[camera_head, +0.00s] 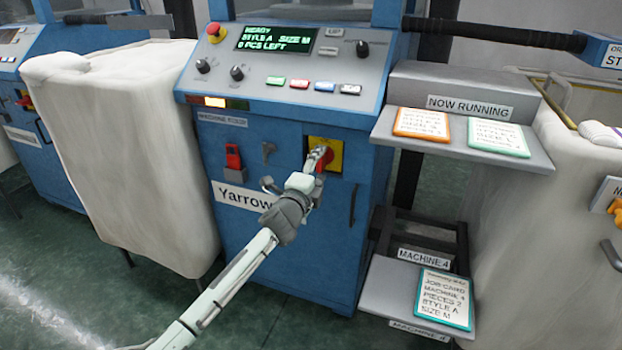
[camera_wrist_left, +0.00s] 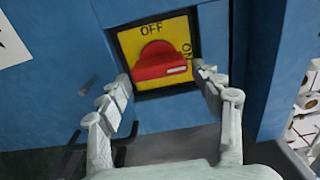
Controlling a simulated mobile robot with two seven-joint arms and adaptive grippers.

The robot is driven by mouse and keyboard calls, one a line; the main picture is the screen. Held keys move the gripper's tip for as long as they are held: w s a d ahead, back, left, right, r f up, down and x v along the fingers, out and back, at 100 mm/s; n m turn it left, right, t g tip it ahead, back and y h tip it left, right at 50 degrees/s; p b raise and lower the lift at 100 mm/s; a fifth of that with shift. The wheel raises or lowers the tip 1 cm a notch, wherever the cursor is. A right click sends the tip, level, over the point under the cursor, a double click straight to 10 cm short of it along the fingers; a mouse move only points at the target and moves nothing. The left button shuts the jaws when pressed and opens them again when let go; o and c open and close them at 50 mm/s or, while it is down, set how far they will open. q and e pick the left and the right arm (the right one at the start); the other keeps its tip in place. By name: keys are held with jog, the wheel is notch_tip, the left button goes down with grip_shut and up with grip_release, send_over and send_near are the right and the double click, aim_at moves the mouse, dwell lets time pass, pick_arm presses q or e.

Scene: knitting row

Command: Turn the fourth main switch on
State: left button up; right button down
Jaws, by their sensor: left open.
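The main switch is a red knob on a yellow plate (camera_head: 336,145) on the front of the blue machine (camera_head: 290,235). In the left wrist view the red knob (camera_wrist_left: 160,65) lies crosswise, with OFF printed above it and ON at the right. A white mark sits at the knob's right end, on the ON side. My left gripper (camera_head: 321,158) is open in front of the switch and hides part of it. In the left wrist view its fingers (camera_wrist_left: 165,88) stand to either side of the knob; whether they touch it I cannot tell. My right gripper is not in view.
The machine's display (camera_head: 276,39) reads READY, and an amber lamp (camera_head: 215,101) is lit. Shelves with cards (camera_head: 422,123) stand right; a pale cloth-covered bin (camera_head: 125,150) stands left.

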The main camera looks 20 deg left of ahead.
pick_arm(q)
jog(key=s, duration=0.9)
jog(key=shift+s+a, duration=0.2)
jog(key=shift+s, duration=0.1)
jog(key=s+a+f+n+g+y, duration=0.25)
jog(key=s+f+n+g, duration=0.2)
jog(key=s+f, duration=0.4)
jog(key=s+a+f+n+g+y, duration=0.1)
jog(key=s+a+f+n+g, duration=0.35)
jog(key=f, duration=0.75)
jog(key=s+d+f+n+g, duration=0.1)
jog(key=s+f+n+g, duration=0.1)
jog(key=s+f, duration=0.2)
jog(key=s+d+f+n+g+h, duration=0.1)
jog(key=s+f, duration=0.4)
jog(key=s, duration=0.6)
jog(key=s+f+n+g, duration=0.3)
jog(key=s+f+n, duration=0.1)
jog(key=s, duration=0.3)
jog(key=shift+s+d+f+n+h, duration=0.25)
jog(key=shift+d+n+h, duration=0.15)
jog(key=shift+n, duration=0.1)
